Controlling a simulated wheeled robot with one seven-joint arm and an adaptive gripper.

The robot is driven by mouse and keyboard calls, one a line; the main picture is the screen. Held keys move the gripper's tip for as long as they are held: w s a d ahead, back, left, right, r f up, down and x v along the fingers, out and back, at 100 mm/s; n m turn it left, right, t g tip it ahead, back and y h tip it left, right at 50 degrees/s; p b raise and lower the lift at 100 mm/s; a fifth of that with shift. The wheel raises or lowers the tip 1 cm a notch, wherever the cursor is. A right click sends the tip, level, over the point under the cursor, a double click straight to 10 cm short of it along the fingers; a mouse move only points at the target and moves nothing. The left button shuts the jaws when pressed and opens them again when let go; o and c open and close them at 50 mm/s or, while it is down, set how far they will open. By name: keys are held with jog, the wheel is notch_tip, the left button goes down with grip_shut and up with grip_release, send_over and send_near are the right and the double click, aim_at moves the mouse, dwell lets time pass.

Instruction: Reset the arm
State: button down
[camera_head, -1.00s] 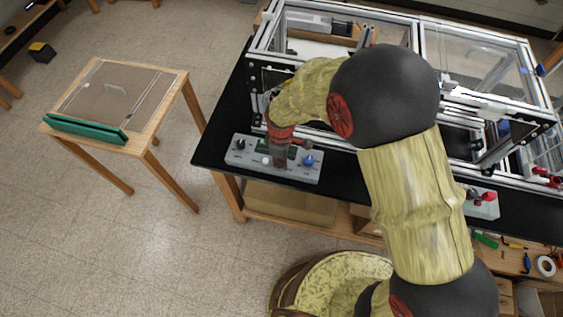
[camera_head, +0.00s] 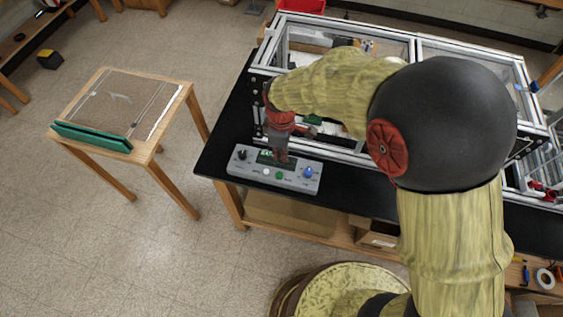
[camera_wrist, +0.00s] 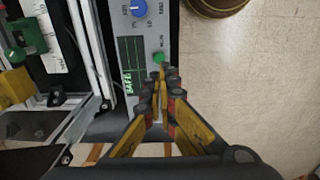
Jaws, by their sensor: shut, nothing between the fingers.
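My gripper (camera_head: 280,156) hangs over the black bench at the grey control box in the head view. In the wrist view my gripper (camera_wrist: 162,84) has its yellow and dark fingers together, shut and empty, beside the box's green button (camera_wrist: 158,57). The control box (camera_head: 300,182) has a blue knob (camera_head: 308,172), a black knob, a white button and a green button along its face. Its dark screen (camera_wrist: 131,62) shows green lettering that reads "SAFE" in the wrist view. I cannot tell whether the fingertips touch the box.
An aluminium extrusion frame (camera_head: 345,24) stands on the black bench (camera_head: 222,140) behind the box. A small wooden table (camera_head: 172,118) with a green bar (camera_head: 92,136) is at the left. Open floor lies between that table and the bench.

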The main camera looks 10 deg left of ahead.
jog(key=shift+r, duration=0.7)
jog(key=s+d+r+m+t+b, duration=0.1)
jog(key=s+d+r+m+b, duration=0.2)
jog(key=d, duration=0.6)
jog(key=s+d+r+m+t+b, duration=0.2)
jog(key=s+d+r+m+b, duration=0.1)
jog(key=s+d+m+b, duration=0.3)
jog(key=s+d+r+m+t+b, duration=0.2)
jog(key=s+d+r+m+b, duration=0.2)
jog(key=d, duration=0.8)
jog(key=shift+s+d+m, duration=0.3)
jog(key=shift+s+m, duration=0.8)
jog(key=shift+m, duration=0.9)
